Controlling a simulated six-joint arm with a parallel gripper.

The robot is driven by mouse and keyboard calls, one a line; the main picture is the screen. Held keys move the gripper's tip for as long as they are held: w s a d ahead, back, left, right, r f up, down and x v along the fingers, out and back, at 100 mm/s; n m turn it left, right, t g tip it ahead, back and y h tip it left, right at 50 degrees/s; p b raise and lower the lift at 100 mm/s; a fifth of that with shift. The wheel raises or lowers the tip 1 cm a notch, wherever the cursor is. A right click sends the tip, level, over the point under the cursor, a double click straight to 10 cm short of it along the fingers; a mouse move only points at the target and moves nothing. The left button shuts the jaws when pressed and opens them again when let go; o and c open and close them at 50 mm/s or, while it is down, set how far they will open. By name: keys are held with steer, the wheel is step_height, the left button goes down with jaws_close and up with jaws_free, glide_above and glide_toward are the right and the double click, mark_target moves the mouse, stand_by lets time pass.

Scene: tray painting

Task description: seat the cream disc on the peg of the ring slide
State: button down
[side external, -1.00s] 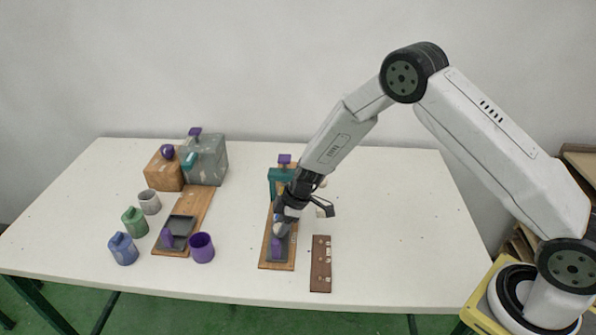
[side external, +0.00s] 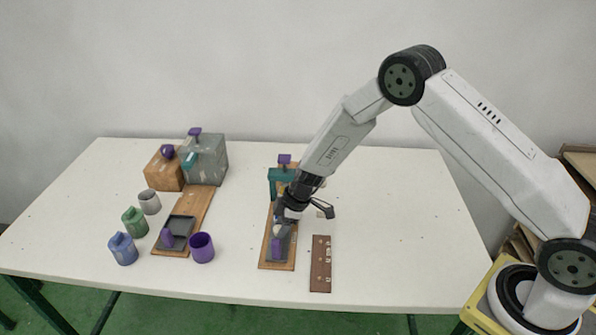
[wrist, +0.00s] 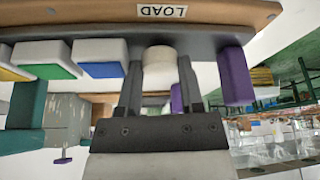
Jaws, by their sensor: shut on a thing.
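The cream disc (wrist: 161,68) is between the two fingers of my gripper (wrist: 160,82) in the wrist view, which are shut on it. The disc lies against or just off the grey ring slide (wrist: 208,45), beside the purple handle (wrist: 236,75). In the side view the disc (side external: 277,230) shows small below my gripper (side external: 281,217), over the slide (side external: 286,248) on its wooden board. The peg is hidden, so I cannot tell whether the disc is around it. A LOAD label (wrist: 162,11) is on the board near the disc.
A teal press frame (side external: 282,175) stands behind my gripper. Yellow, green (wrist: 46,70) and blue pads line up beside the disc. A brown strip (side external: 320,280) lies at right. Cups, jugs and a grey block (side external: 207,165) stand at left.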

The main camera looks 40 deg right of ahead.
steer(key=shift+f, duration=0.2)
stand_by(0.3)
jaws_free()
steer(key=shift+r, duration=0.15)
stand_by(0.4)
steer(key=shift+r, duration=2.85)
steer(key=shift+r, duration=0.15)
steer(key=v, duration=0.7)
steer(key=shift+d+r, duration=0.2)
steer(key=shift+s+r, duration=0.1)
steer(key=shift+s, duration=0.2)
